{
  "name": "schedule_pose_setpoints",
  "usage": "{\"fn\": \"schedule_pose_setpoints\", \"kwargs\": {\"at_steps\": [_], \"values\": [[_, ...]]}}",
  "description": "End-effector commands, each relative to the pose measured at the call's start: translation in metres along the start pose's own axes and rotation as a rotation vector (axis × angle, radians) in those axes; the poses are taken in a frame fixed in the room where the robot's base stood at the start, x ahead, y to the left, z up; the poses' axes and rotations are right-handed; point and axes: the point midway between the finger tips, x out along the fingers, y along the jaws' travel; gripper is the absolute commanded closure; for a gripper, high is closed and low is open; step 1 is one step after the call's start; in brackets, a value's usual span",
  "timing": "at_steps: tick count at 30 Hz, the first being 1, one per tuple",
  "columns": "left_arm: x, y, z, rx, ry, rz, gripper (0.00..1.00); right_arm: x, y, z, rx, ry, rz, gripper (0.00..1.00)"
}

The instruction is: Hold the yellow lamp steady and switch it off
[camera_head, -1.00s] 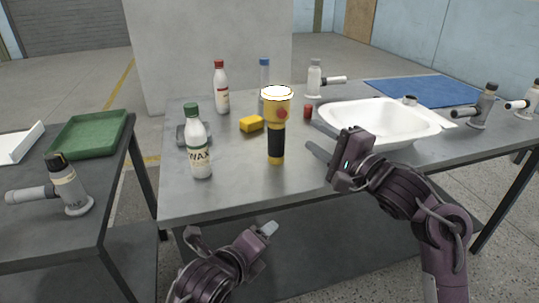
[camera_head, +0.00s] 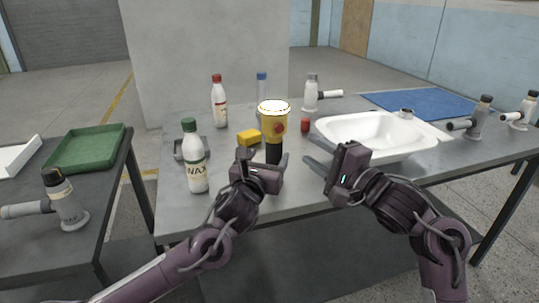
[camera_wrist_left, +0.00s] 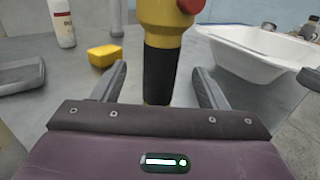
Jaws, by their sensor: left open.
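The yellow lamp (camera_head: 272,122) stands upright on the grey table, with a glowing white top, a red button (camera_head: 279,128) on its head and a black handle (camera_head: 273,153). My left gripper (camera_head: 264,160) is open just in front of the handle. In the left wrist view the black handle (camera_wrist_left: 160,72) stands between the two open fingers (camera_wrist_left: 163,88), with gaps on both sides. The lamp's top is cut off there. My right gripper (camera_head: 315,166) is to the right of the lamp, apart from it; its jaw opening is hard to make out.
A wax bottle (camera_head: 195,165) stands left of the left gripper. A yellow sponge (camera_head: 248,138) lies behind it. A red-capped bottle (camera_head: 218,105) and a blue-capped bottle (camera_head: 261,85) stand behind.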

Motion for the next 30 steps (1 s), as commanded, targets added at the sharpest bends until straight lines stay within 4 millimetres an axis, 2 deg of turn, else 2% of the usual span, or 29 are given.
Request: {"fn": "schedule_pose_setpoints", "kwargs": {"at_steps": [9,15,27,30], "values": [[0.045,-0.001,0.001,-0.002,0.000,0.000,0.33,0.000,0.000,0.000,0.000,0.000,0.000,0.64],[0.067,-0.001,0.000,-0.002,0.001,-0.001,0.33,0.000,0.000,0.000,0.000,0.000,0.000,0.64],[0.074,-0.001,0.000,-0.001,0.001,-0.001,0.33,0.000,0.000,0.000,0.000,0.000,0.000,0.64],[0.074,-0.001,0.000,-0.001,0.001,-0.001,0.45,0.000,0.000,0.000,0.000,0.000,0.000,0.64]]}}
